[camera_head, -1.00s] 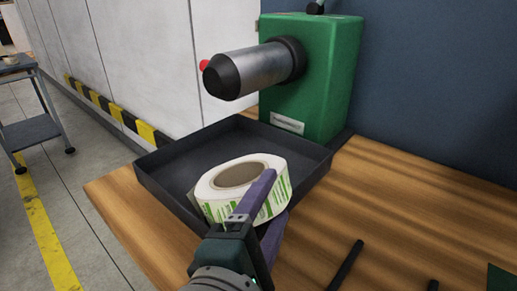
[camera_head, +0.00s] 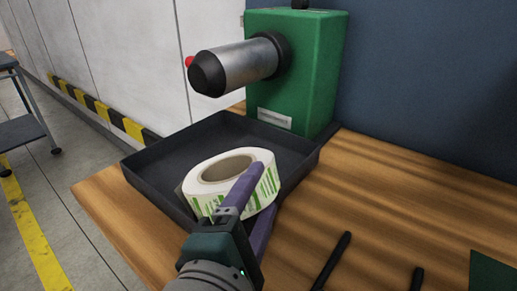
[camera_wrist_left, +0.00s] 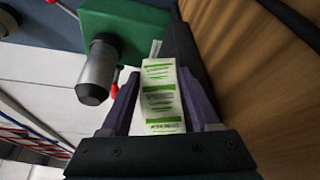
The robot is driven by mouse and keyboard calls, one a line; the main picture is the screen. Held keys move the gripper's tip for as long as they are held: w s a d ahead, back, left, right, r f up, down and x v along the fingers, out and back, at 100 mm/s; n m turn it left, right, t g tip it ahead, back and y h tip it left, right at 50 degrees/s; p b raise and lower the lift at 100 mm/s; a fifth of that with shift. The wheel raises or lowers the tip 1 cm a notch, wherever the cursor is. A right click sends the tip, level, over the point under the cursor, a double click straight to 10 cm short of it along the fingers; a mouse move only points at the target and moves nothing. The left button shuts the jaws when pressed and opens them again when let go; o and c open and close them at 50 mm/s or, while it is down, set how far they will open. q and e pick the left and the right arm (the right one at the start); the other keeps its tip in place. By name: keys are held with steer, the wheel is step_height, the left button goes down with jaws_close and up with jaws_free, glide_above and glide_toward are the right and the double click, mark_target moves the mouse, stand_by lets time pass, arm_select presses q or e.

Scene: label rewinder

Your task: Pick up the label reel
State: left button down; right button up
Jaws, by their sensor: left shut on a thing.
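The label reel (camera_head: 206,200) is a white roll with green print and a brown cardboard core. It sits slightly tilted at the near side of the dark tray (camera_head: 150,162) and covers part of the near wall. I cannot tell whether it touches the tray. In the left wrist view the printed edge of the reel (camera_wrist_left: 161,95) shows between the two fingers (camera_wrist_left: 160,76). My right gripper is not in view.
The green rewinder (camera_head: 310,80) stands behind the tray, its metal spindle (camera_head: 238,65) pointing left above it. Two dark rods (camera_head: 332,262) lie on the wooden table (camera_head: 390,215) at the right. A cart (camera_head: 22,130) stands at far left.

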arm_select(q)
step_height(320, 180, up, 7)
steer(key=p, duration=0.5)
steer(key=shift+f, duration=0.15)
arm_select(e)
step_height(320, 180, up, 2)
steer(key=b, duration=0.3)
arm_select(q)
steer(key=f+v, duration=0.2)
steer(key=v, duration=1.5)
steer(key=shift+s+a+f, duration=0.2)
steer(key=shift+s, duration=0.35)
